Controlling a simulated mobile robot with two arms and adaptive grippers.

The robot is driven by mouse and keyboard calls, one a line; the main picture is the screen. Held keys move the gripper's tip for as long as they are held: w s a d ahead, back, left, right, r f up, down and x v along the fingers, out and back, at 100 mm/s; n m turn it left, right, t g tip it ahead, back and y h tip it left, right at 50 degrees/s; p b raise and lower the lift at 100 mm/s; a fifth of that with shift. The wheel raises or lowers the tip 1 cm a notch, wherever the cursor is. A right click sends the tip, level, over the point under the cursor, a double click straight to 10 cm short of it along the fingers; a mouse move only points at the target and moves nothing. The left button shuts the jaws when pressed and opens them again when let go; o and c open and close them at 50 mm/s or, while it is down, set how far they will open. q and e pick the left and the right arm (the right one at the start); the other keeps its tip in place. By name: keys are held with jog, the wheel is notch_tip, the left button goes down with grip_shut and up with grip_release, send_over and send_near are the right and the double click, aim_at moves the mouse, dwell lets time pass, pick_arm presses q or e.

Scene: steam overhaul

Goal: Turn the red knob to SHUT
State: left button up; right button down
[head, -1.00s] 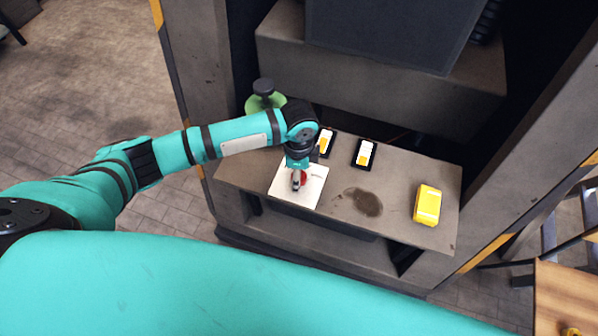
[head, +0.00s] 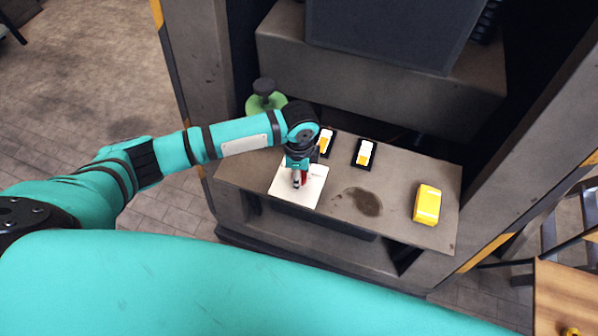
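The red knob (head: 305,176) sits on a white plate (head: 312,193) on the grey counter. My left gripper (head: 297,182) points down at the knob from above and hides much of it. Its fingers are small in the head view, and I cannot tell whether they are closed on the knob. The knob's markings, including any SHUT mark, are too small or covered to read. My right gripper is out of view.
Two dark-framed cards with white and yellow faces (head: 326,142) (head: 365,153) lie behind the plate. A dark stain (head: 362,202) and a yellow box (head: 427,205) are to the right. A green object with a black top (head: 265,98) stands behind my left arm.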

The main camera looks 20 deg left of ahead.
pick_arm(q)
jog(key=shift+r, duration=0.1)
jog(key=shift+m+p, duration=0.7)
jog(key=shift+m, duration=0.4)
jog(key=m+p, duration=0.1)
jog(key=m, duration=0.1)
jog(key=shift+m, duration=0.3)
jog(key=m+p, duration=0.1)
jog(key=m, duration=0.2)
jog(key=shift+m, duration=1.8)
jog(key=o, duration=1.2)
